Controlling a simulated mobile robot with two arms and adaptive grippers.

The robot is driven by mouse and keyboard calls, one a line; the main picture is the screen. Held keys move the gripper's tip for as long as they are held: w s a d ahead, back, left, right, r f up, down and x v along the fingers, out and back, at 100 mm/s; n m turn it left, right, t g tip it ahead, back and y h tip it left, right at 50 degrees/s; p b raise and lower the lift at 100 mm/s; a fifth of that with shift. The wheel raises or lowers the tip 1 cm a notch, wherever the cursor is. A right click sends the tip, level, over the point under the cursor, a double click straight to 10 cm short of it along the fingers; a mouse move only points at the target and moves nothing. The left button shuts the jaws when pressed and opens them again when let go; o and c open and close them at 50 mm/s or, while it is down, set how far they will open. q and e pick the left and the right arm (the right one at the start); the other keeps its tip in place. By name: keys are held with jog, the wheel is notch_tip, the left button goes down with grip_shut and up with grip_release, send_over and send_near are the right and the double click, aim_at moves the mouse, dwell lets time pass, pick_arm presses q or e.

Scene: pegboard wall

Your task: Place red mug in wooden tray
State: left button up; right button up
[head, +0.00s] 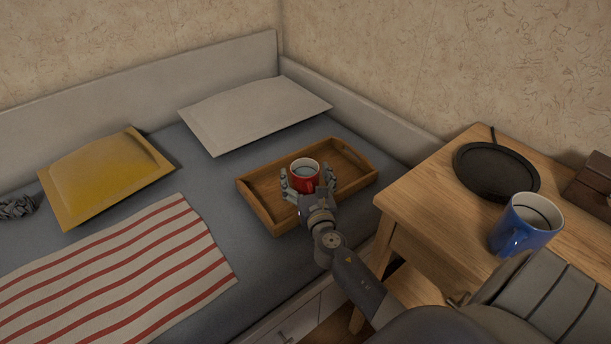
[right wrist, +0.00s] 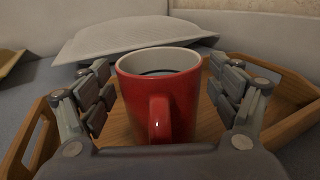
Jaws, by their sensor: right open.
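The red mug (head: 305,180) is upright at the wooden tray (head: 262,212) on the bed, between the fingers of my right gripper (head: 309,186). The fingers of my right gripper (right wrist: 158,95) stand open on both sides of the mug, with gaps visible. The tray (right wrist: 275,122) shows behind and to both sides of the mug. The mug's base is hidden, so its contact with the tray floor cannot be seen. My left gripper is not in view.
A wooden table (head: 437,195) at right holds a blue mug (head: 524,225) and a round black object (head: 496,171). A white pillow (head: 254,112), a yellow pillow (head: 106,175) and a striped cloth (head: 120,275) lie on the bed. The tray's right part is clear.

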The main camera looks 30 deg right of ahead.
aim_at(310, 187)
jog(key=shift+r, duration=0.15)
jog(key=v, duration=0.4)
jog(key=shift+s+a, duration=0.2)
jog(key=shift+s, duration=0.15)
jog(key=v, duration=0.6)
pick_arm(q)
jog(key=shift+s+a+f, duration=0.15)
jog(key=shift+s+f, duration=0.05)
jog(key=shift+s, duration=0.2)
pick_arm(e)
jog(key=shift+s+a, duration=0.2)
jog(key=shift+s, duration=0.4)
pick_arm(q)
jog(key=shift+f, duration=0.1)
